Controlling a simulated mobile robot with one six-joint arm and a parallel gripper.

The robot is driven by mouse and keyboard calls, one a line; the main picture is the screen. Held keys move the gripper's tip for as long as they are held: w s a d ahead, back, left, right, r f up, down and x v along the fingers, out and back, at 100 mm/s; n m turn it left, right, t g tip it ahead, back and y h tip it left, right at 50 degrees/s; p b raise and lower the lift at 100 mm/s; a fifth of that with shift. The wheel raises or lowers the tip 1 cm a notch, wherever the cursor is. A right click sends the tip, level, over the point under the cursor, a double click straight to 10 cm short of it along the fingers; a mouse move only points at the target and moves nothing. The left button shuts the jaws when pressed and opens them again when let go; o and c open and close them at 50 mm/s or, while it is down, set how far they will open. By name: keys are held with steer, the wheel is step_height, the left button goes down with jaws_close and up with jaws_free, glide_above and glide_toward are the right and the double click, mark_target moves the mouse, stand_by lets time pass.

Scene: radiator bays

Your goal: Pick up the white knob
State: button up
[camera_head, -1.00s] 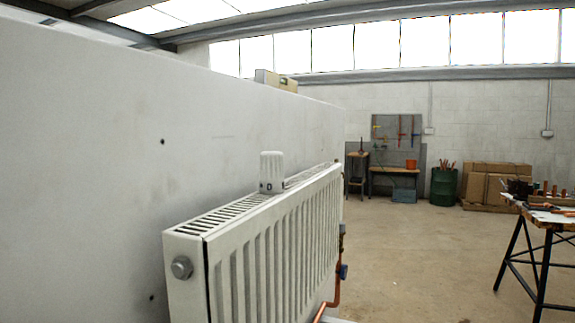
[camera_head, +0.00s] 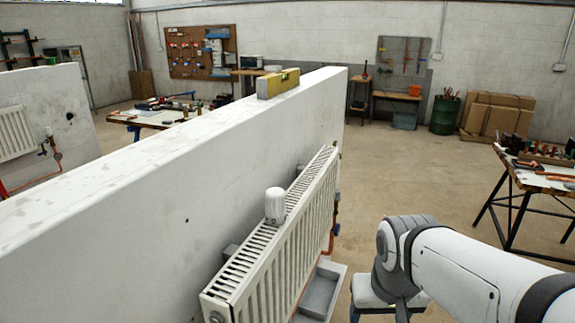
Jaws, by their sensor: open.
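The white knob (camera_head: 275,204) is a ribbed white cylinder with a rounded top. It stands upright on the top grille of the white radiator (camera_head: 285,250), toward its near end. My arm reaches in from the lower right, to the right of the radiator and well apart from the knob. My gripper's fingers do not show in this view. Nothing covers the upper part of the knob.
The radiator hangs on a white partition wall (camera_head: 150,200) close behind the knob. A grey tray (camera_head: 322,290) is below the radiator. A workbench (camera_head: 535,180) stands at right; the floor between is open.

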step_height(320, 180, up, 5)
steer(key=w+a+p, duration=0.2)
step_height(320, 180, up, 12)
steer(key=t, duration=0.4)
glide_above(275, 203)
steer(key=s, duration=0.2)
steer(key=shift+f+n, duration=0.1)
steer(key=shift+n, duration=0.2)
steer(key=shift+w+a+f, duration=0.15)
steer(key=shift+w+f, duration=0.05)
steer(key=shift+y, duration=0.3)
steer(key=p+x, duration=0.2)
steer(key=x, duration=0.5)
steer(key=shift+d+f, duration=0.1)
steer(key=shift+d, duration=0.1)
steer(key=shift+c, duration=0.2)
steer(key=c, duration=1.1)
